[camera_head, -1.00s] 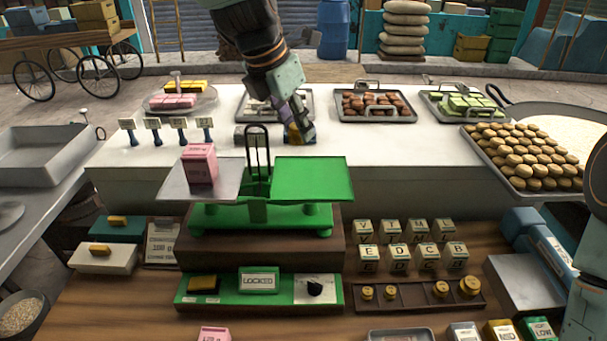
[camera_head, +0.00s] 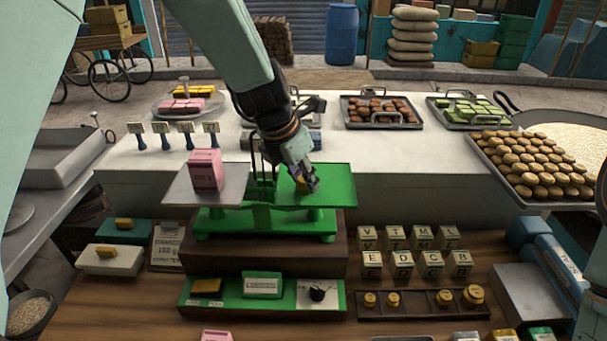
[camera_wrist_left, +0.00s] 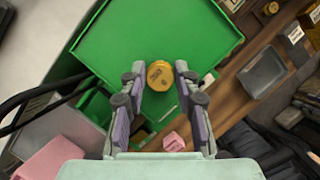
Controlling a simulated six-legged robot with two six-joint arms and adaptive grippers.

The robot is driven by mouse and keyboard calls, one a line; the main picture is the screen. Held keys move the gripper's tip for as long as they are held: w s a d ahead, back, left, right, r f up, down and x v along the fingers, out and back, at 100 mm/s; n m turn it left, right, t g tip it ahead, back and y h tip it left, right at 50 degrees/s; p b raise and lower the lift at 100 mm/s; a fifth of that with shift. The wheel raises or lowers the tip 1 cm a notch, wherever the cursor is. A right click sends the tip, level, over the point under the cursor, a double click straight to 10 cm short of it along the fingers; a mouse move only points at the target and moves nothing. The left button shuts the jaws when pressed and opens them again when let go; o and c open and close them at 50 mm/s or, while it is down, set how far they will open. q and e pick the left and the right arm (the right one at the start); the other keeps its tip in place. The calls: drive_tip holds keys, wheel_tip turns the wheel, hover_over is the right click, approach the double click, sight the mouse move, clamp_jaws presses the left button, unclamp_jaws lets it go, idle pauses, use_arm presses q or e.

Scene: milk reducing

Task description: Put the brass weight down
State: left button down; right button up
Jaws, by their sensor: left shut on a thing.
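The brass weight (camera_wrist_left: 160,76) is a small round gold piece between the fingertips of my left gripper (camera_wrist_left: 159,82) in the left wrist view. In the head view my left gripper (camera_head: 306,184) points down over the green right pan (camera_head: 335,184) of the balance, shut on the brass weight, which is partly hidden by the fingers. The weight is over or on the pan; I cannot tell whether it touches. The grey left pan (camera_head: 181,190) carries a pink block (camera_head: 206,169). My right gripper is not in view.
The green balance base (camera_head: 220,224) stands on a brown block. Smaller brass weights (camera_head: 393,299) sit in a dark rack in front right, below several lettered cubes (camera_head: 423,262). Trays of sweets stand on the white counter behind.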

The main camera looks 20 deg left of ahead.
use_arm(q)
drive_tip(key=shift+a, duration=0.15)
drive_tip(key=c, duration=1.4)
unclamp_jaws()
drive_tip(key=shift+f, duration=0.1)
drive_tip(key=shift+c, duration=0.2)
drive_tip(key=o, duration=0.5)
drive_tip(key=shift+c, duration=0.2)
drive_tip(key=shift+a+r, duration=0.1)
drive_tip(key=shift+r, duration=0.4)
drive_tip(key=v, duration=1.1)
drive_tip(key=shift+s+r, duration=0.1)
drive_tip(key=shift+s, duration=0.05)
